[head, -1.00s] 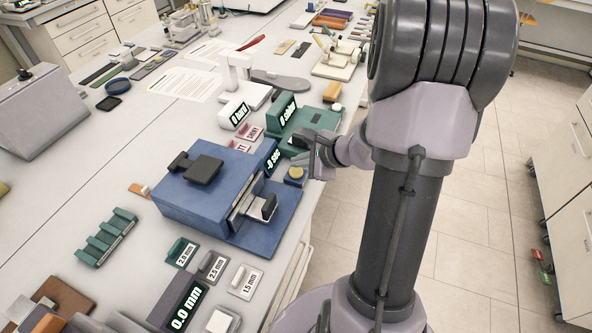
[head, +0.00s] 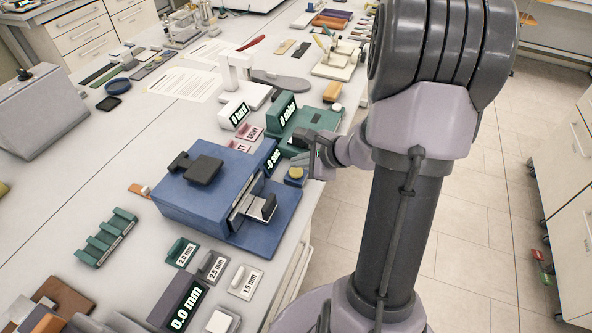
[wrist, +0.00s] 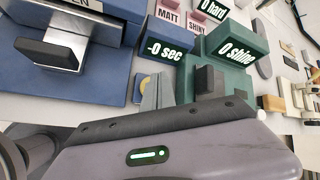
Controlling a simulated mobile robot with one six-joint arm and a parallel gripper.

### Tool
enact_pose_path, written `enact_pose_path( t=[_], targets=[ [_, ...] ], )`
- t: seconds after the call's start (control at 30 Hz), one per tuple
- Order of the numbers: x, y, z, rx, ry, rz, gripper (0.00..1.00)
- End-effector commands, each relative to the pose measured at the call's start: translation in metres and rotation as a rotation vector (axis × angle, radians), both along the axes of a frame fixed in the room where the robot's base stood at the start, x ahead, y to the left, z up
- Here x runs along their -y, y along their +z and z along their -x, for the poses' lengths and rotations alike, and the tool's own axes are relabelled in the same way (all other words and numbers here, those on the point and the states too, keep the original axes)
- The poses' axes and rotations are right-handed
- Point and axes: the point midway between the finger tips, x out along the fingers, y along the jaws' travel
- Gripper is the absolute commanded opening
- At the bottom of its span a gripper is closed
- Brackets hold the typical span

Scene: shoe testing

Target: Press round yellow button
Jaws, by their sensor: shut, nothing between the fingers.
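The round yellow button (head: 296,172) sits on a small blue base at the right edge of the blue machine (head: 205,200), beside its display reading "-0 sec" (head: 273,160). In the wrist view, the yellow button (wrist: 147,82) shows only in part, behind my gripper's fingers. My gripper (head: 300,165) is shut and empty, pointing down at the button. In the wrist view the fingertips (wrist: 158,90) overlap the button's right side. I cannot tell whether they touch it.
A green machine with a "0 shine" display (head: 288,110) stands just behind my gripper. MATT and SHINY tags (head: 250,132) lie beside it. Thickness tags (head: 213,267) and a "0.0 mm" display (head: 184,308) are at the front. The table's right edge runs close under my arm.

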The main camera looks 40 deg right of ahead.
Motion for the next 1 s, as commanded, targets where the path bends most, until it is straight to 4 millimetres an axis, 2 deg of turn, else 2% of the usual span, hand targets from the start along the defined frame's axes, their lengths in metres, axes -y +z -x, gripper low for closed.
enact_pose_path(
  t=[0.5, 1.0],
  targets=[
    [0.000, -0.010, 0.000, 0.000, 0.000, 0.000, 0.00],
    [0.000, -0.010, 0.000, 0.000, 0.000, 0.000, 0.00]
  ],
)
